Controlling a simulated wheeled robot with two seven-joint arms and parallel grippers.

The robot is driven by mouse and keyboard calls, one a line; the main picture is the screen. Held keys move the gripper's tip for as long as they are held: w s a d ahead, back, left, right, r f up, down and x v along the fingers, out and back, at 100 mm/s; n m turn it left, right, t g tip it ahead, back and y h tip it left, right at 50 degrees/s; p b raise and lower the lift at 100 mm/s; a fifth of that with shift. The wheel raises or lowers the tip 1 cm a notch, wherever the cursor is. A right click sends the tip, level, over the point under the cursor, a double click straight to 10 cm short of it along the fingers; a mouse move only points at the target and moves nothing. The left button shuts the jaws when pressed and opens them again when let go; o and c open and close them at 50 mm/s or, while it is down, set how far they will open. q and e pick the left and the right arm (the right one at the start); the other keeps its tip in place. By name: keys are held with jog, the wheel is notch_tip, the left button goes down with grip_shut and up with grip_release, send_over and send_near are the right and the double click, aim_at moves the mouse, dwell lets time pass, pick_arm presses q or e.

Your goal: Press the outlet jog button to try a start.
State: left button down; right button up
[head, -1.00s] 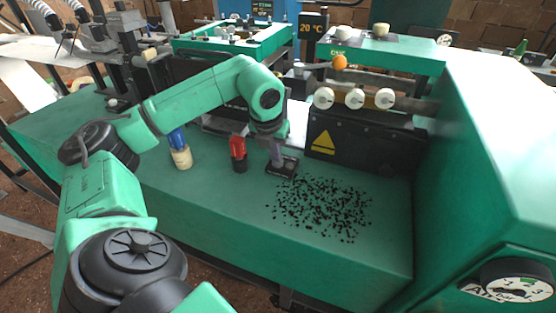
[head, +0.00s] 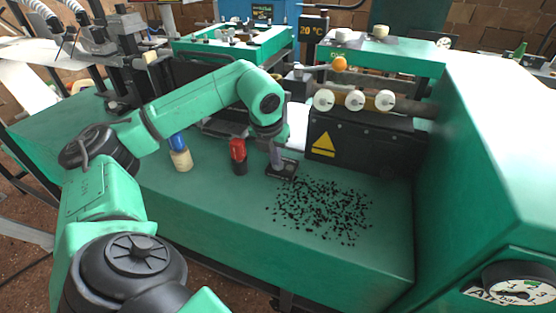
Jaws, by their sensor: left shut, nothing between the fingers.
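My left gripper (head: 279,137) is in the middle of the head view, at the end of my green arm, low in front of the dark machine body. The outlet jog button cannot be made out, and I cannot tell whether the gripper touches anything. My right gripper is not in view.
Black crumbs (head: 322,210) lie on the bench (head: 225,205).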

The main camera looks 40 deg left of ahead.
pick_arm(q)
jog(key=shift+r+p, duration=0.55)
jog(key=shift+r, duration=0.3)
notch_tip(320, 180, up, 3)
jog(key=p, duration=0.3)
jog(key=shift+r, duration=0.15)
